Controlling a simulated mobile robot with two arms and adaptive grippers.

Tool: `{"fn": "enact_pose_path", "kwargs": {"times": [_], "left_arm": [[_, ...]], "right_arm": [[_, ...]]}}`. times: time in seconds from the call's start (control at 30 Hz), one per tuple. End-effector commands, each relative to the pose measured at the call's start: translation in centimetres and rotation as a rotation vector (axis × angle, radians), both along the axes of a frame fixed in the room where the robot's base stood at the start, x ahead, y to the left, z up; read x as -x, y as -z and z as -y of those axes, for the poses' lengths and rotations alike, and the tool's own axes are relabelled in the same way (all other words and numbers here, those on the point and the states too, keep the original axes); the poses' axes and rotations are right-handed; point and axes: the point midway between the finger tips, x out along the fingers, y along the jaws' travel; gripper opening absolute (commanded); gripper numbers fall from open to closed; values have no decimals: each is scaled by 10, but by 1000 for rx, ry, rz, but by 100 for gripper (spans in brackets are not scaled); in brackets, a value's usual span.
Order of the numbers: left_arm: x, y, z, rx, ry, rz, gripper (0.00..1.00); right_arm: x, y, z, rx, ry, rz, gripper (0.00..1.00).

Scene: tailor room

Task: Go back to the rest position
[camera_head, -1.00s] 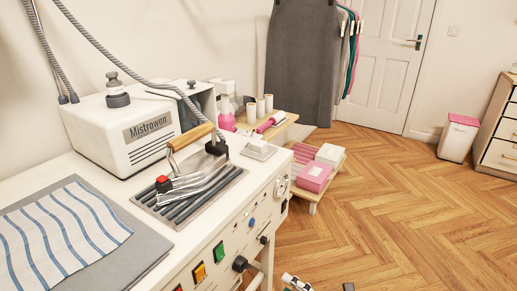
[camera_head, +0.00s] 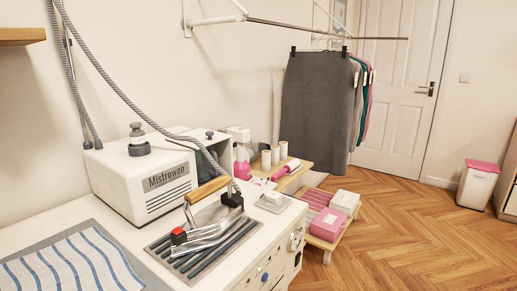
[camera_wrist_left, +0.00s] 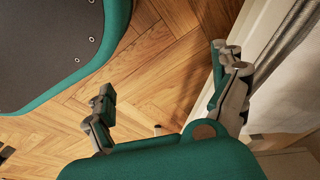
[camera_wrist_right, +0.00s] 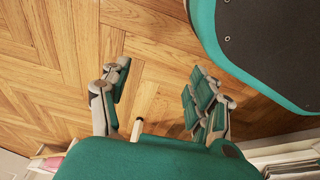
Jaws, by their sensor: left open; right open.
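My left gripper (camera_wrist_left: 165,85) is open and empty in the left wrist view, with wooden floor below it. A white surface edge shows to its right. My right gripper (camera_wrist_right: 157,100) is open and empty in the right wrist view, also above the floor. Neither gripper shows in the head view. My green and dark base (camera_wrist_left: 55,45) shows at the upper left of the left wrist view and at the upper right of the right wrist view (camera_wrist_right: 275,45).
The white ironing table (camera_head: 75,216) fills the left, bearing a steam station (camera_head: 150,180), an iron (camera_head: 207,217) on a ribbed rest and a striped cloth (camera_head: 70,268). A low wooden stand (camera_head: 320,243) holds boxes.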

Motion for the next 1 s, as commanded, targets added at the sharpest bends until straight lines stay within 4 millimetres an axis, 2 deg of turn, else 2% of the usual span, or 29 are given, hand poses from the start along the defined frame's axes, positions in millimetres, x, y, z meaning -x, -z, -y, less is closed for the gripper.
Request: {"fn": "enact_pose_path", "kwargs": {"times": [0.03,0.17,0.4,0.5,0.67,1.0], "left_arm": [[9,-10,-1,-1,2,-11,96],[37,-7,-5,-4,6,-31,96],[106,-14,-19,-11,15,-71,96],[129,-17,-23,-12,19,-81,96],[145,-16,-27,-13,22,-87,96],[146,-16,-27,-13,22,-87,96]], "right_arm": [[10,-10,1,2,-4,-12,62],[37,-6,6,6,-11,-32,62],[107,-14,19,12,-22,-68,62],[129,-17,23,14,-25,-78,62],[146,-16,27,15,-29,-84,62],[146,-16,27,15,-29,-84,62]]}}
